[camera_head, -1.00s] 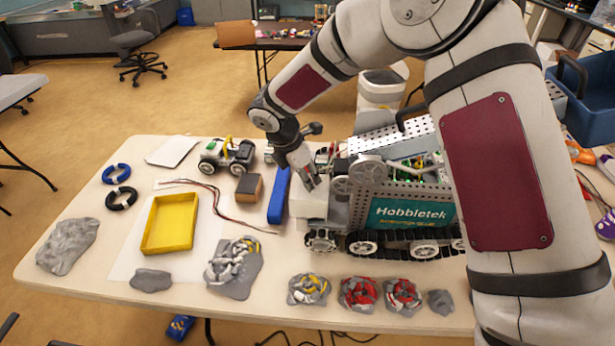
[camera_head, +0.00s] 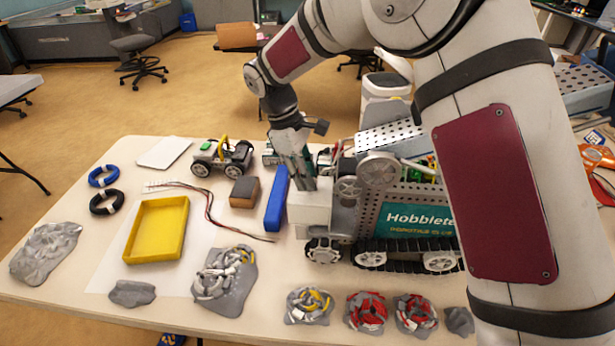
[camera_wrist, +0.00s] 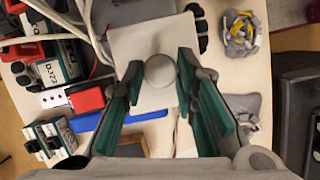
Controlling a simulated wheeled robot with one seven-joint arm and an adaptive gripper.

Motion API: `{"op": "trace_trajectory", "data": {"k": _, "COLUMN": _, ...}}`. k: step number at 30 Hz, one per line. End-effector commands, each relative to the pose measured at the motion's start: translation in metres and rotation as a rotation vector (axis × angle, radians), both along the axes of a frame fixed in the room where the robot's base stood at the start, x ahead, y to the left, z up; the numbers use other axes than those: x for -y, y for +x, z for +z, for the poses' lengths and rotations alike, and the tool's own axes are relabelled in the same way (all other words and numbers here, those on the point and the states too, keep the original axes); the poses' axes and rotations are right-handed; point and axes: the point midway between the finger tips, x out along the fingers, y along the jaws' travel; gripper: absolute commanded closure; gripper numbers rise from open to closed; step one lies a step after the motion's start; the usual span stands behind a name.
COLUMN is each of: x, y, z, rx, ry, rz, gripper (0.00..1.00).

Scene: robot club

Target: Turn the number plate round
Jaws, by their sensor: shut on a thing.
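A square white plate (camera_wrist: 130,45) with a pale round knob (camera_wrist: 160,71) fills the middle of the wrist view. No number shows on the face I see. In the head view a white block-like thing (camera_head: 309,208) stands at the left end of the tracked robot (camera_head: 405,215), and my gripper (camera_head: 303,182) comes down onto its top. In the wrist view the green-padded fingers of my gripper (camera_wrist: 160,66) lie on either side of the knob, shut on it. The contact is partly hidden in the head view.
A blue bar (camera_head: 277,198) lies close to the left of my gripper. A brown block (camera_head: 244,192), a yellow tray (camera_head: 130,250) and loose wires (camera_head: 210,212) lie further left. Several grey, red and yellow lumps line the front, including a red one (camera_head: 366,313).

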Motion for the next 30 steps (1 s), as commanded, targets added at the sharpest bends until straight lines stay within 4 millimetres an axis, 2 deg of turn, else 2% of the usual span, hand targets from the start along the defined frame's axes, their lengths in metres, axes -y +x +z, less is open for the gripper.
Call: {"op": "trace_trajectory", "data": {"k": 30, "x": 0.0044, "y": 0.0030, "z": 0.0000, "rx": -0.003, "ry": 0.063, "rz": -0.964, "gripper": 1.00}}
